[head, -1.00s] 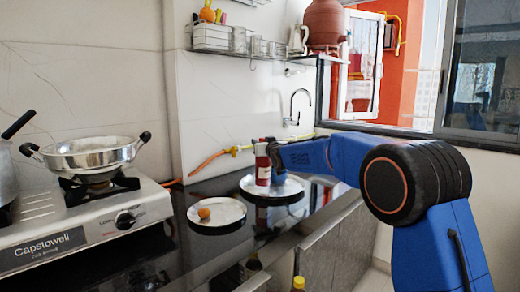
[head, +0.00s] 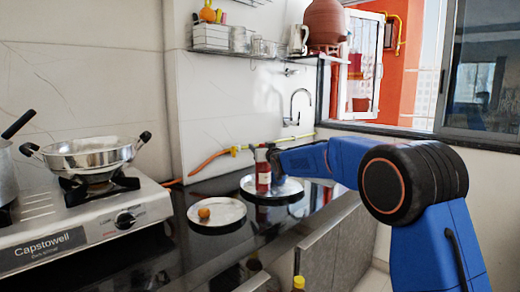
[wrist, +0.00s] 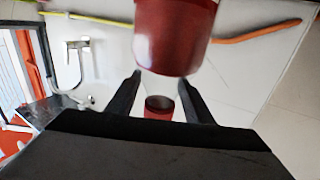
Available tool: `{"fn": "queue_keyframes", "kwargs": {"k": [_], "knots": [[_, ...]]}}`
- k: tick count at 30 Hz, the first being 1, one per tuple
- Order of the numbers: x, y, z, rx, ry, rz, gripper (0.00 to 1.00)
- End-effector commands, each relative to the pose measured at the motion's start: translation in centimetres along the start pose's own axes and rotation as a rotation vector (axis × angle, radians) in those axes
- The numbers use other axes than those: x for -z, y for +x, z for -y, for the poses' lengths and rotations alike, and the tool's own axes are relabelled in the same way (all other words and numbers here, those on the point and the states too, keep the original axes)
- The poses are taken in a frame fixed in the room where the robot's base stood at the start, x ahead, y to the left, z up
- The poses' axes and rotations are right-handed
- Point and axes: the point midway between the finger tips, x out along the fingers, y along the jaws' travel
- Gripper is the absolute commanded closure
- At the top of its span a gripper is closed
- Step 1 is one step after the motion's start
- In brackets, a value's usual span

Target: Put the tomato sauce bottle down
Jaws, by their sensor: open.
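The red tomato sauce bottle (head: 263,172) stands upright at the left part of the far round plate (head: 285,193) on the dark counter. My gripper (head: 273,158) is at the bottle's right side in the head view, where its fingers are hard to make out. In the wrist view, my gripper (wrist: 160,80) has its two dark fingers spread apart. A large red bottle body (wrist: 173,38) shows beyond the fingertips. A smaller red round shape (wrist: 158,107) shows between the fingers; I cannot tell whether it is part of the bottle or a reflection.
A nearer plate (head: 232,218) holds an orange round item (head: 204,213). A stove (head: 70,222) with a steel pan (head: 88,158) is at the left. A tap (head: 296,106) and a yellow-orange hose (head: 212,158) are behind. A shelf with a clay pot (head: 324,22) hangs above.

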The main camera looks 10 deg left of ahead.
Motion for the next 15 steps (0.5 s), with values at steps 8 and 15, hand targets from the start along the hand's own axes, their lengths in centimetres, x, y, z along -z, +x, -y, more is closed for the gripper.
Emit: {"fn": "queue_keyframes", "kwargs": {"k": [8,15], "knots": [[0.1,-3.2,0.0,0.000,0.000,-0.001,0.53],[0.1,-7.4,0.0,0.000,-0.001,0.000,0.53]]}}
